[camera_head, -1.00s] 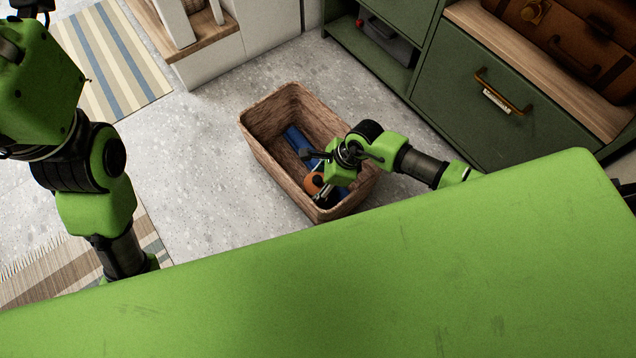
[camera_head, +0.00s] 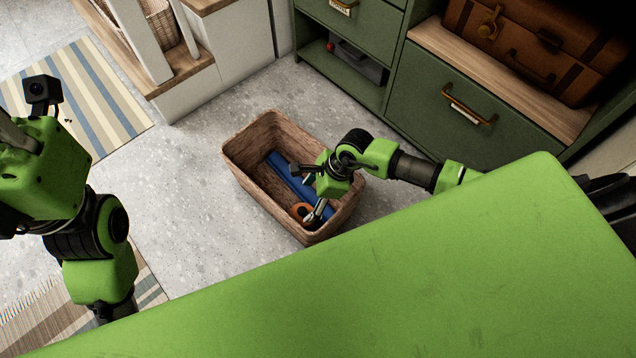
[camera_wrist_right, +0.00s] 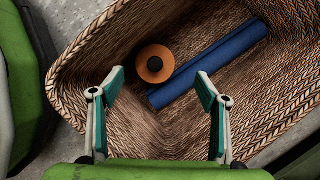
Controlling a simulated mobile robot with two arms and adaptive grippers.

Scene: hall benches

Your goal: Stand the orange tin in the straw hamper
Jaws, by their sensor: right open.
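The straw hamper (camera_head: 262,198) stands on the floor, a woven brown open-topped basket; its woven wall fills much of the right wrist view (camera_wrist_right: 90,75). In the head view the right gripper (camera_head: 312,213) reaches down into the hamper. My left gripper (camera_head: 14,135) is partly cut off at the left edge.
A blue rolled thing (camera_wrist_right: 210,62) lies in the hamper beside the tin. A green cabinet (camera_head: 430,125) with a brown suitcase (camera_head: 545,45) stands behind right. A striped rug (camera_head: 85,95) lies left. Bare floor (camera_head: 190,225) is free left of the hamper.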

